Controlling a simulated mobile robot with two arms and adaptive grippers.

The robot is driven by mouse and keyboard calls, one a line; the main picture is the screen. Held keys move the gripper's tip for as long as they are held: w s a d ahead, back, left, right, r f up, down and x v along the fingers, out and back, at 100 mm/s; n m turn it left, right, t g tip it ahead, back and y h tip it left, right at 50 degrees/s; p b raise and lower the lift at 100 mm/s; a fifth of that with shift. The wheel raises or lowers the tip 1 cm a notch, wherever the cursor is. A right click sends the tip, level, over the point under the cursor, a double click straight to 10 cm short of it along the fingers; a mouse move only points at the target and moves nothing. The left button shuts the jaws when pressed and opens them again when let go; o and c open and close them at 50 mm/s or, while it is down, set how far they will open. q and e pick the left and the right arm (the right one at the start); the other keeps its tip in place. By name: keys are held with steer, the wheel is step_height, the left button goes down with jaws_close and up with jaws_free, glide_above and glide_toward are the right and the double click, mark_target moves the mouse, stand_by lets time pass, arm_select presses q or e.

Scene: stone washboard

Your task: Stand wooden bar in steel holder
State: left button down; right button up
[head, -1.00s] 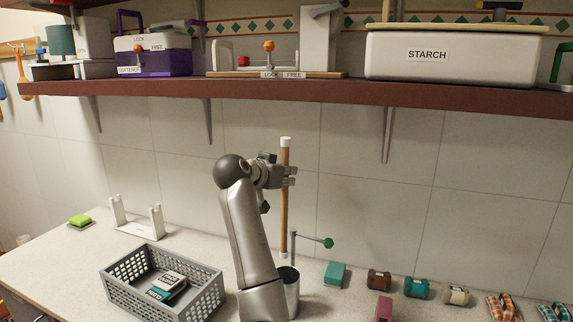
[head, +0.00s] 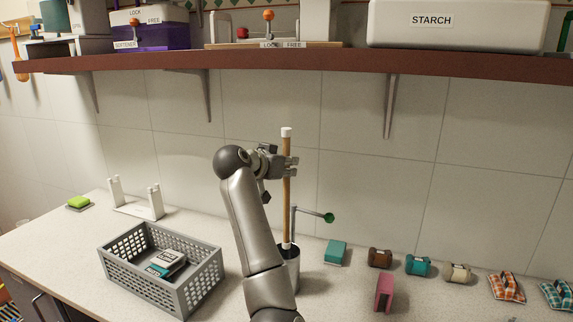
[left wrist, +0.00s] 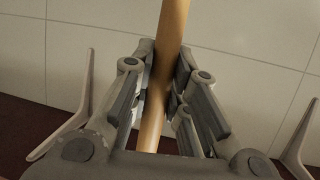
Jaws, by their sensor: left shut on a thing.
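The wooden bar (head: 287,208) has white ends and is upright in the head view. My left gripper (head: 290,163) is shut on its upper part. In the left wrist view the bar (left wrist: 172,30) runs between the fingers of my left gripper (left wrist: 166,88). The steel holder (head: 292,273) is a grey metal cup on the counter, partly hidden by my left arm. The bar's lower white end is at the holder's mouth; I cannot tell how far inside it is. My right gripper is not in view.
A post with a green-knobbed arm (head: 328,217) stands beside the holder. A grey basket (head: 203,285) with boxes is at the left, a white stand (head: 137,211) behind it. A teal box (head: 335,252), a pink block (head: 384,292) and several spools lie right. A shelf (head: 340,64) hangs above.

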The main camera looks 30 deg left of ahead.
mark_target(284, 199)
arm_select(q)
step_height(284, 199, down, 4)
steer(key=shift+f+b, duration=0.2)
steer(key=shift+b, duration=0.95)
steer(key=shift+f+b, duration=1.3)
steer(key=shift+f, duration=1.45)
